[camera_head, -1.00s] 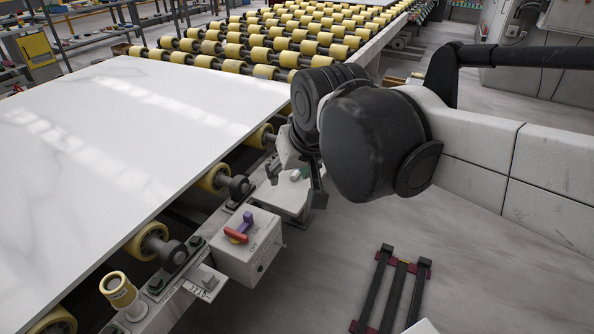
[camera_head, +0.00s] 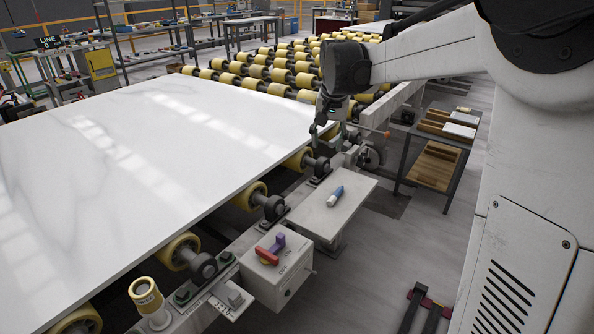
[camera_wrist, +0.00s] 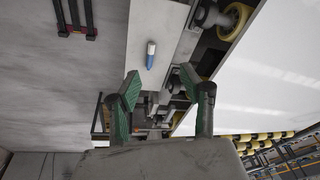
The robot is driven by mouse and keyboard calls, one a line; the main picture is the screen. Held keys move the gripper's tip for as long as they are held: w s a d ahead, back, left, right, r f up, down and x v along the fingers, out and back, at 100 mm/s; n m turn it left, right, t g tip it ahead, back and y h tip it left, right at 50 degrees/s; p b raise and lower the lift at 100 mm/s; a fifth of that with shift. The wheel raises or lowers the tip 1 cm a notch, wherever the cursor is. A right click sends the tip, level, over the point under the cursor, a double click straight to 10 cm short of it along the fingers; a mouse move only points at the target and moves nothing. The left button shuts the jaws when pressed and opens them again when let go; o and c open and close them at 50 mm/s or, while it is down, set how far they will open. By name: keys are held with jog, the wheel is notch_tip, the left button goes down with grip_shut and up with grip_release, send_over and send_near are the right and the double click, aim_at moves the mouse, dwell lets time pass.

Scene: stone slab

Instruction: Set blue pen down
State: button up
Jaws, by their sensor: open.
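The blue pen (camera_head: 335,196), short and thick with a white end, lies on a pale grey flat shelf (camera_head: 349,213) beside the conveyor. In the wrist view the blue pen (camera_wrist: 150,55) lies alone on the shelf (camera_wrist: 152,20), beyond my fingertips and apart from them. My gripper (camera_wrist: 159,88) is open, its green-padded fingers spread wide with nothing between them. In the head view my gripper (camera_head: 324,133) hangs near the slab's right edge, behind the pen and clear of it.
A large white stone slab (camera_head: 170,150) rests on yellow rollers (camera_head: 178,250) to the left. A switch box (camera_head: 278,268) with a red and purple handle stands in front of the shelf. A wooden-shelved cart (camera_head: 436,165) stands at right. Bare floor lies between.

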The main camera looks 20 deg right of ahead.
jog(key=w+d+f+m+g, duration=0.1)
jog(key=w+d+f+m, duration=0.1)
jog(key=w+d+f, duration=0.6)
jog(key=m+g+b, duration=0.1)
jog(key=m+g, duration=0.1)
send_near(336, 193)
jog(key=f+b, duration=0.1)
jog(key=f, duration=0.5)
jog(key=f+b, duration=0.1)
jog(key=f, duration=0.3)
jog(key=shift+s+d+b, duration=0.15)
jog(key=shift+d+b, duration=0.1)
jog(key=shift+b, duration=0.05)
jog(key=shift+r, duration=0.1)
grip_shut()
